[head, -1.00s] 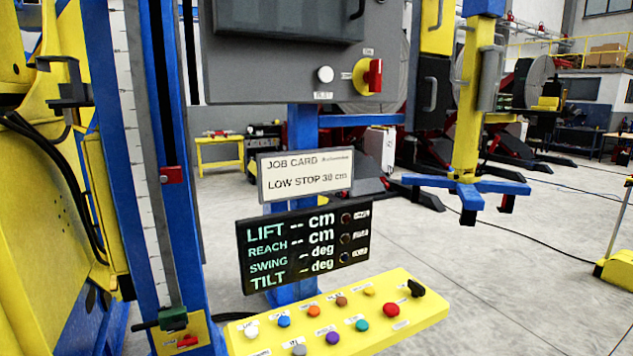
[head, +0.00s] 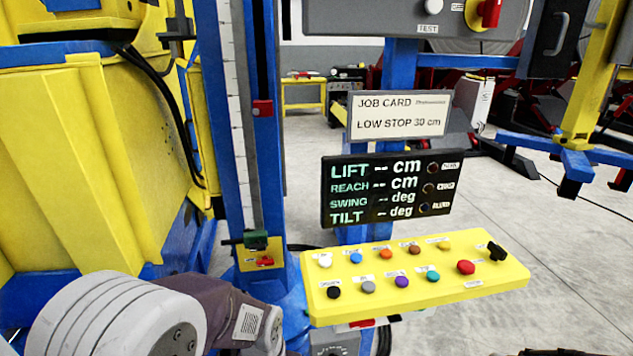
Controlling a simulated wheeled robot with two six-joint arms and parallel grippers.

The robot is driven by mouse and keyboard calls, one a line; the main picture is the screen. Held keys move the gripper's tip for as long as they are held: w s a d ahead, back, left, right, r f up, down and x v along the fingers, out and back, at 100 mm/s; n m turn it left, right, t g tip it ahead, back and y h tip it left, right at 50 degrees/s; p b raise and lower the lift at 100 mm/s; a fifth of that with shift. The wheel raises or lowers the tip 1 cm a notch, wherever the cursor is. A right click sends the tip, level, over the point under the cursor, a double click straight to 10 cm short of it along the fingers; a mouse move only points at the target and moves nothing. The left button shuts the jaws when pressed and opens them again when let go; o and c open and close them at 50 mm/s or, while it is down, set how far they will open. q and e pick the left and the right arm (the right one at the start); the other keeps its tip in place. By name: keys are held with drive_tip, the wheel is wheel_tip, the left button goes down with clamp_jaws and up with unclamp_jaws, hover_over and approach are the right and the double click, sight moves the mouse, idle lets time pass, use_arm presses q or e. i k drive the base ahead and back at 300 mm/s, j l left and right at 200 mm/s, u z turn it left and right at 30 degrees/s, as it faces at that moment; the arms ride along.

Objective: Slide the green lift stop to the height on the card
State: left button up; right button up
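The green lift stop (head: 256,240) sits low on the scale rail (head: 240,130) of the blue column, just above a yellow plate. A dark handle sticks out to its left. A red stop (head: 262,107) sits higher on the same column. The job card (head: 399,115) reads "LOW STOP 30 cm". My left arm comes in at the lower left, below the green stop, and its fingers are not visible. My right gripper cannot be made out.
The display (head: 388,190) shows dashes for lift, reach, swing and tilt. A yellow button panel (head: 460,290) with several coloured buttons juts out right of the column. A small red lever (head: 265,261) is on the plate below the green stop. Yellow machinery (head: 90,150) stands at left.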

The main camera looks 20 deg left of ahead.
sight(251, 236)
drive_tip(key=i+j, duration=0.1)
drive_tip(key=j, duration=0.35)
drive_tip(key=i+j+z, duration=0.15)
drive_tip(key=j, duration=0.7)
drive_tip(key=i+z, duration=0.05)
